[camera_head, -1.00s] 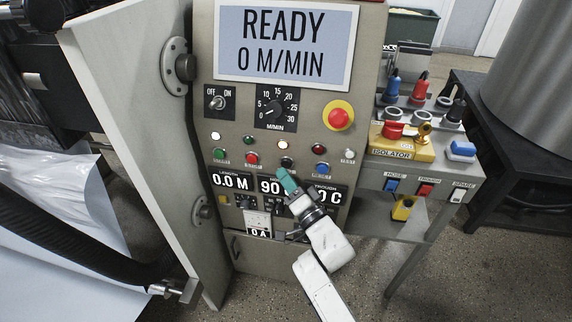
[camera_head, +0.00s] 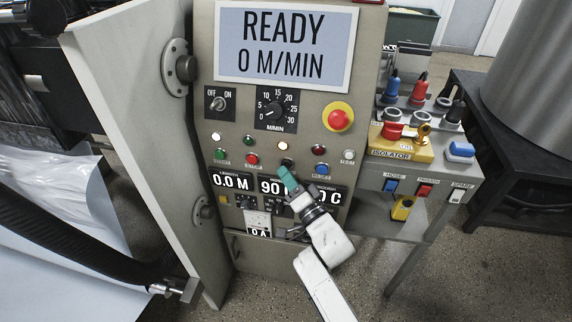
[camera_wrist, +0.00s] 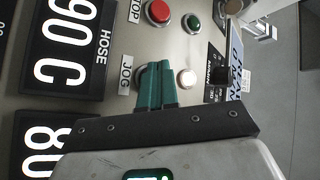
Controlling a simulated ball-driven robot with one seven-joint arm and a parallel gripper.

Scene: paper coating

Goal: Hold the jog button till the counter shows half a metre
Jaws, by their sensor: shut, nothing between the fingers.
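The control panel (camera_head: 300,145) carries the length counter (camera_head: 230,181), which reads 0.0 M. The display (camera_head: 284,48) above reads READY and 0 M/MIN. The dark jog button (camera_head: 287,162) is in the lower button row, right of the red stop button (camera_head: 252,159). My gripper (camera_head: 285,173) is shut and empty, its teal fingertips at the jog button. In the wrist view the fingertips (camera_wrist: 157,68) cover most of that button beside the JOG label (camera_wrist: 126,75). I cannot tell whether they touch or press it.
A red emergency stop (camera_head: 338,116) on yellow sits up and right. The blue reset button (camera_head: 321,169) is close to the right of my fingers. A lit white lamp (camera_wrist: 187,78) is beside them. The isolator shelf (camera_head: 415,175) stands right; an open cabinet door (camera_head: 130,110) stands left.

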